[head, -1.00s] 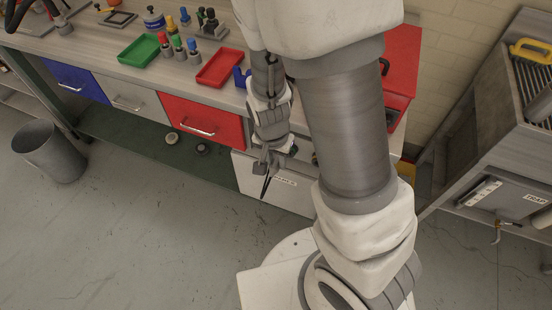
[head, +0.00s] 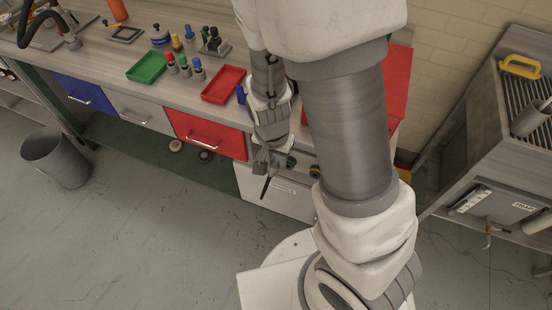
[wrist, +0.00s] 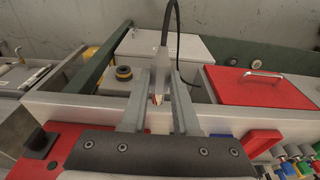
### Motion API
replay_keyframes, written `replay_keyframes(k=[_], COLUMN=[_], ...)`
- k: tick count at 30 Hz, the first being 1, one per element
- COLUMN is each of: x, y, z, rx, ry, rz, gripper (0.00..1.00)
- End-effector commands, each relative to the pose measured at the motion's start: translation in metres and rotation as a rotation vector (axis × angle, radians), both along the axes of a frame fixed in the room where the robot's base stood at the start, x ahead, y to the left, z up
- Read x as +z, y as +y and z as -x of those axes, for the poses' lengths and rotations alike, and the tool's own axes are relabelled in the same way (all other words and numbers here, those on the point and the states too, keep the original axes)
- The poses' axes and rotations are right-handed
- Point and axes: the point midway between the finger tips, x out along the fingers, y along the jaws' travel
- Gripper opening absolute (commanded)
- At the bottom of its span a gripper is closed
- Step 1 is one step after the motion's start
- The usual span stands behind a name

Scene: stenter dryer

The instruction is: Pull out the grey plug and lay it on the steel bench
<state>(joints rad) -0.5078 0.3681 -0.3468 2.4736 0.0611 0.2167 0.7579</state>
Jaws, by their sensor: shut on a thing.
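My gripper (wrist: 158,112) is shut on the grey plug (wrist: 161,72), which shows pale between the fingers in the wrist view. A black cable (wrist: 174,18) curves away from the plug. No socket is seen touching it. In the head view my gripper (head: 266,160) is in front of the white labelled cabinet front (head: 284,189), below the bench top, and a thin dark length hangs from it; the plug is too small to make out there. The long bench (head: 100,58) has a grey top; I cannot tell whether it is the steel bench.
A red tray (head: 223,84), a green tray (head: 147,66) and several colour-topped bottles stand on the bench. A slatted stand (head: 530,95) with a yellow handle (head: 520,66) is at right. A grey bin (head: 57,157) stands at left on open floor.

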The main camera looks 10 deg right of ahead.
Motion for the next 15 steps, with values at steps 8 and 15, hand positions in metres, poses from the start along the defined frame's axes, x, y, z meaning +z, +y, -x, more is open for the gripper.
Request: replay_keyframes(k=[8, 15], x=[0.024, 0.04], y=[0.0, 0.0], z=[0.0, 0.0], rx=[0.0, 0.0], ry=[0.0, 0.0], rz=[0.0, 0.0], gripper=[0.0, 0.0])
